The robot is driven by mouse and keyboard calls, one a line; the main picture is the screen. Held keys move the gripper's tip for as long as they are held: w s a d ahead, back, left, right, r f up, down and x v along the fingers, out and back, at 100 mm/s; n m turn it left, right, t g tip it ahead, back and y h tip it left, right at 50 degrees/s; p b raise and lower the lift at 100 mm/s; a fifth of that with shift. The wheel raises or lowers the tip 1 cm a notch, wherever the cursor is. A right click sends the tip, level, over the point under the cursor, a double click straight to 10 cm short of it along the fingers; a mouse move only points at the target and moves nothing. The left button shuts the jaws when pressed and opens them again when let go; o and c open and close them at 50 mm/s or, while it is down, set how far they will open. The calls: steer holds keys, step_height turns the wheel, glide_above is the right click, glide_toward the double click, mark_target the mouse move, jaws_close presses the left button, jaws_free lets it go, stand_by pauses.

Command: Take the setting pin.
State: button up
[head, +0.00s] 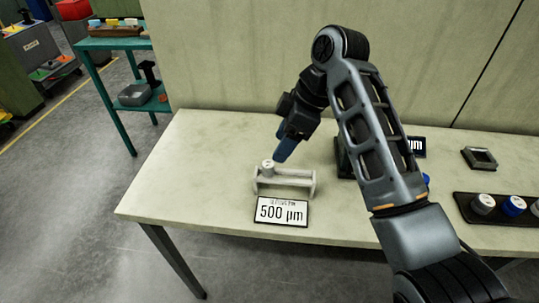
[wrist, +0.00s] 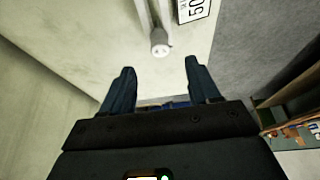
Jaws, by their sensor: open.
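A pale stand (head: 285,181) with a crossbar between two end pieces sits on the table behind a "500 µm" sign (head: 282,211). A light grey round piece (head: 268,166), which looks like the setting pin, shows at its left end. In the wrist view a pale round-ended piece (wrist: 159,51) with small dark marks lies just beyond my fingertips, centred between them. My gripper (head: 281,152) is just above and behind the stand's left end, pointing down. In the wrist view my gripper (wrist: 162,80) has its two blue fingers wide apart with nothing between them.
A dark tray (head: 465,207) with white and blue capped pieces stands at the right. A small dark square frame (head: 479,157) lies behind it. Another sign (head: 416,146) is partly hidden by my arm. The table's left part is clear. A teal shelf (head: 115,43) stands beyond.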

mark_target(270, 164)
steer(key=shift+p+x, duration=0.75)
steer(key=shift+x, duration=3.1)
steer(key=shift+d, duration=0.15)
steer(key=shift+c, duration=0.4)
steer(key=c, duration=1)
